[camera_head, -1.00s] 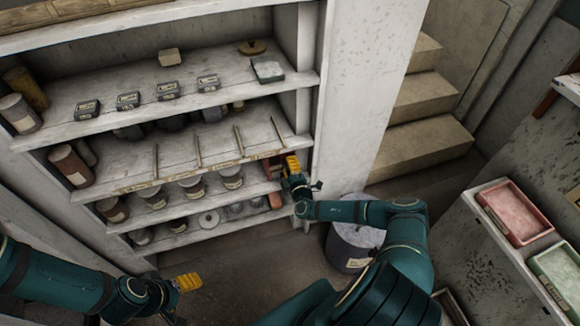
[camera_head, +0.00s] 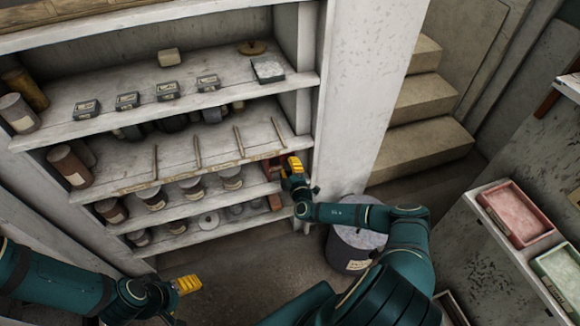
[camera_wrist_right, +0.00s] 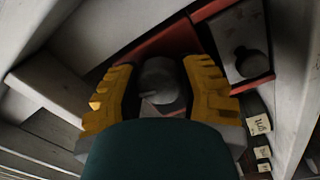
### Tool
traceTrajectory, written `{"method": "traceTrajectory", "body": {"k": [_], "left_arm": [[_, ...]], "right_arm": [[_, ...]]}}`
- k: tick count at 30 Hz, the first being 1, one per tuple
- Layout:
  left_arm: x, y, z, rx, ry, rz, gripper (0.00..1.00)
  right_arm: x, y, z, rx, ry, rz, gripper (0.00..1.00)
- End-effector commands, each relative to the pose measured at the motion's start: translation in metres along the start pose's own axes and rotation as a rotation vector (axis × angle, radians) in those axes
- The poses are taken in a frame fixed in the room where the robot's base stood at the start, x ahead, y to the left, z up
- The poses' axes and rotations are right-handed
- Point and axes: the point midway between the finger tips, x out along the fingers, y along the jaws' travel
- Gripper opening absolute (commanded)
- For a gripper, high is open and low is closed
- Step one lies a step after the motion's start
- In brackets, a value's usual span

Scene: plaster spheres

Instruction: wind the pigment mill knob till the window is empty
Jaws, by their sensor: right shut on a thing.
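The red pigment mill (camera_head: 273,167) stands at the right end of a middle shelf, largely hidden behind my right gripper. In the right wrist view its red body (camera_wrist_right: 165,42) surrounds a round grey knob (camera_wrist_right: 160,80). My right gripper (camera_head: 291,164) has its yellow fingers on both sides of this knob, shut on it. A pale panel with a dark round shape (camera_wrist_right: 250,62) shows right of the knob; I cannot tell whether it is the window or how full it is. My left gripper (camera_head: 187,284) is low at the left, away from the shelves; its opening is unclear.
Small labelled boxes (camera_head: 128,101) stand on the shelf above. A grey drum (camera_head: 352,250) stands on the floor under my right arm. A red tray (camera_head: 515,212) sits at the right.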

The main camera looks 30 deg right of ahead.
Motion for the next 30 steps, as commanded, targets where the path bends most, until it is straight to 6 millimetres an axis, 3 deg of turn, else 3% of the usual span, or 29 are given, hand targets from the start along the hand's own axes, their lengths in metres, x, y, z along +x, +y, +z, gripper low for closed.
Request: {"method": "traceTrajectory", "body": {"k": [1, 3, 4, 17, 30], "left_arm": [[0.0, 0.0, 0.0, 0.0, 0.0, 0.0, 0.7], [0.0, 0.0, 0.0, 0.0, 0.0, 0.0, 0.7], [0.0, 0.0, 0.0, 0.0, 0.0, 0.0, 0.7], [0.0, 0.0, 0.0, 0.0, 0.0, 0.0, 0.7], [0.0, 0.0, 0.0, 0.0, 0.0, 0.0, 0.7]], "right_arm": [[0.002, 0.003, 0.001, -0.002, -0.001, 0.006, 0.44], [0.002, 0.003, 0.001, -0.002, -0.001, 0.006, 0.69], [0.001, 0.002, 0.0, -0.002, -0.001, 0.005, 0.72], [-0.009, 0.0, 0.001, -0.002, 0.0, 0.001, 0.72], [-0.091, 0.001, 0.001, -0.001, -0.003, 0.002, 0.72]]}}
